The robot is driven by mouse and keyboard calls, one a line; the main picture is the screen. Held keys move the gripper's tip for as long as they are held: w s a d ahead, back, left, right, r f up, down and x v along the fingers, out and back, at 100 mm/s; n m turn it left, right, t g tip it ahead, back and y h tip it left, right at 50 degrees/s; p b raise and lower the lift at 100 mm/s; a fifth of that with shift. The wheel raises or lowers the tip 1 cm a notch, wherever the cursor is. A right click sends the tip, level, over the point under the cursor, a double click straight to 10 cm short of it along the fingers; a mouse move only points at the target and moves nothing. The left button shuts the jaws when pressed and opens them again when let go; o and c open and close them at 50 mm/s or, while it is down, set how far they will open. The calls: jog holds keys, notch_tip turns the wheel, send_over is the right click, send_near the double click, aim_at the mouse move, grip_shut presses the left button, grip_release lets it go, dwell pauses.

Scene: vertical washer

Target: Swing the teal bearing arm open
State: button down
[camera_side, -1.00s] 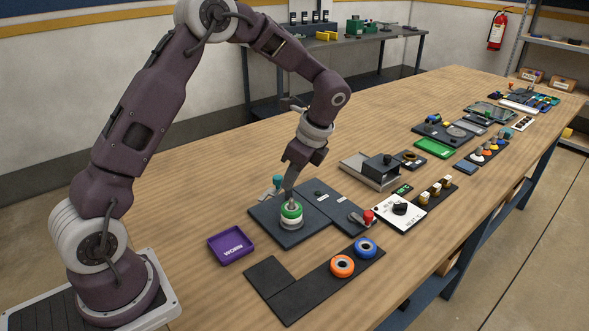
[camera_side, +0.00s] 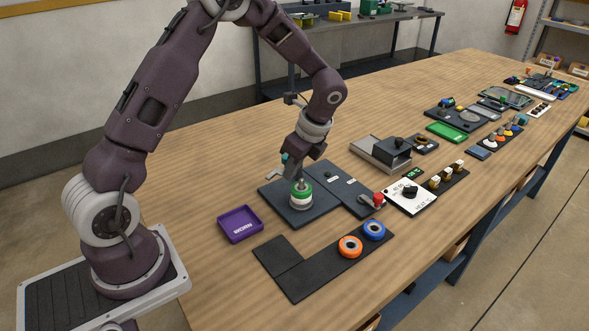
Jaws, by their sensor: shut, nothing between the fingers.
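The teal knob of the bearing arm (camera_side: 285,158) shows at the back left of the dark washer plate (camera_side: 318,216). A thin grey lever end (camera_side: 275,174) shows just below and left of it. My gripper (camera_side: 296,175) is shut and empty, low over the plate, just right of the teal knob. In this view it is close to the knob; I cannot tell whether they touch. The green and white ring stack (camera_side: 301,196) on a spindle stands on the plate just in front of the fingertips. My fingers partly cover the area behind the stack.
A purple tray (camera_side: 240,223) lies to the left. A black mat (camera_side: 318,270) with an orange ring (camera_side: 350,247) and a blue ring (camera_side: 374,230) lies in front. A red knob (camera_side: 378,199) and a white dial panel (camera_side: 410,196) stand to the right. Bare table lies behind the plate.

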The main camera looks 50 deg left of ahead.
jog(key=s+a+m+t, duration=0.1)
jog(key=a+m, duration=0.1)
jog(key=m, duration=0.1)
jog(key=shift+s+a, duration=0.1)
jog(key=shift+s, duration=0.1)
jog(key=a+m, duration=0.1)
jog(key=m, duration=0.1)
jog(key=a+m+t, duration=0.1)
jog(key=shift+s+a+m+t, duration=0.25)
jog(key=shift+s+m+t, duration=0.05)
jog(key=shift+s+m, duration=0.1)
jog(key=shift+a, duration=0.45)
jog(key=shift+a, duration=0.15)
jog(key=s+d+r+n+t, duration=0.1)
jog(key=s+d+r+n, duration=0.25)
jog(key=r, duration=0.45)
jog(key=s+d+r+n, duration=0.3)
jog(key=d+r, duration=0.2)
jog(key=r, duration=0.2)
jog(key=s+d+r+n+t+h, duration=0.3)
jog(key=s+d+n, duration=0.7)
jog(key=s+n, duration=0.4)
jog(key=shift+s+r+h, duration=0.35)
jog(key=shift+s+h, duration=0.05)
jog(key=shift+h, duration=0.2)
